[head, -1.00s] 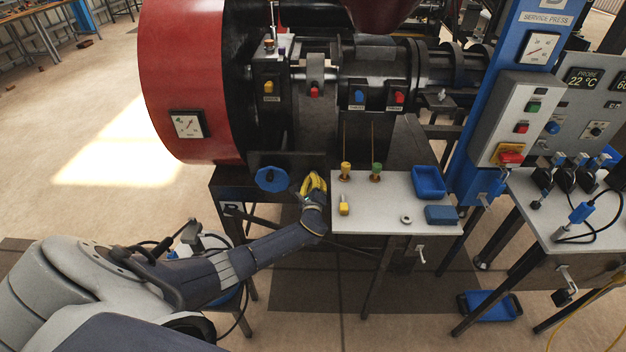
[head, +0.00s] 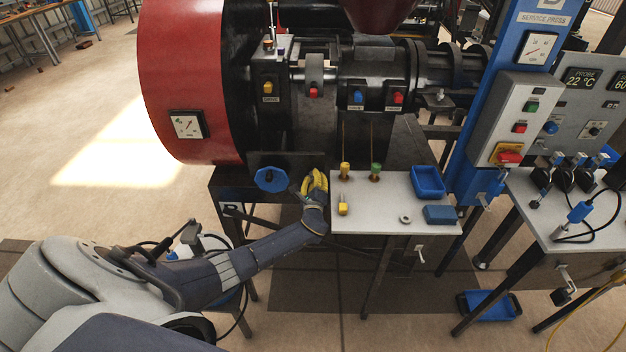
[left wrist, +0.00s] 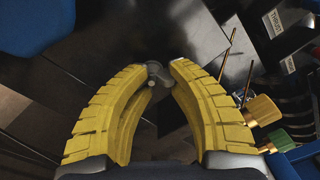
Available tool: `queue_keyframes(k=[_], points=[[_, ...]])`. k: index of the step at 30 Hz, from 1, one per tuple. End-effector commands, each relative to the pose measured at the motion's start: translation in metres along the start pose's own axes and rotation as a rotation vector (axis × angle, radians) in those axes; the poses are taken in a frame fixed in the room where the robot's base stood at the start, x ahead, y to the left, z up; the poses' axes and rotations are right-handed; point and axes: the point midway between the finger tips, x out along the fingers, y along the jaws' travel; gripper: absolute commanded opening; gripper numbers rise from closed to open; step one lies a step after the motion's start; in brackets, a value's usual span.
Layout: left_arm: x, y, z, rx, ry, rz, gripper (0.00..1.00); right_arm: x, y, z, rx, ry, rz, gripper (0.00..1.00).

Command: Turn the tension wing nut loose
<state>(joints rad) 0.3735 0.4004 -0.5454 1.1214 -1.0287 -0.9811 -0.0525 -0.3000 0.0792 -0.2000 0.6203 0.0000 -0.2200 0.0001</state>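The tension wing nut (left wrist: 158,74) is a small grey metal piece in the left wrist view, with a short round stub beside it, against the dark press. My left gripper (left wrist: 163,68) has yellow ribbed fingers on both sides of the wing nut, and the tips look closed against it. In the head view my left gripper (head: 315,176) is between the blue handwheel and the white table. The wing nut is hidden there by the fingers. My right gripper is not in view.
A blue handwheel (head: 271,179) is just left of the gripper. A white table (head: 375,218) to the right carries a yellow-topped and a green-topped piece, a small yellow-handled tool, a ring, a blue tray (head: 429,182) and a blue block (head: 440,215).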

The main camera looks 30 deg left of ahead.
Motion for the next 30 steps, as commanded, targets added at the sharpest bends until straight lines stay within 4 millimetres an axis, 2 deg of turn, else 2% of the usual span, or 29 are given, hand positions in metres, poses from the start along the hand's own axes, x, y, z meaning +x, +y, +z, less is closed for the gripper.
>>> queue_keyframes(k=[1,7,9,16,20,23,30], points=[[-0.006,0.011,-0.009,-0.005,0.022,0.018,0.43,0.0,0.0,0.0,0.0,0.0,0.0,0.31],[-0.006,0.013,-0.009,-0.004,0.022,0.022,0.66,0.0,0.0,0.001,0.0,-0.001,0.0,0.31],[-0.005,0.012,-0.008,-0.003,0.019,0.019,0.71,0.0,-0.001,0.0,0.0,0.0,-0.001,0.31],[-0.004,0.009,-0.004,-0.002,0.012,0.015,0.71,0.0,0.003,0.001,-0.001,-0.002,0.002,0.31],[-0.01,0.009,-0.004,-0.003,0.011,0.014,0.71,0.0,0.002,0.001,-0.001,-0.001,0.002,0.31],[-0.021,0.009,-0.004,-0.003,0.012,0.014,0.71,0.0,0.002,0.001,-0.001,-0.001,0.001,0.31],[-0.063,0.009,-0.004,-0.003,0.015,0.015,0.71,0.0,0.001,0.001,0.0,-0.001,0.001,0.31]])
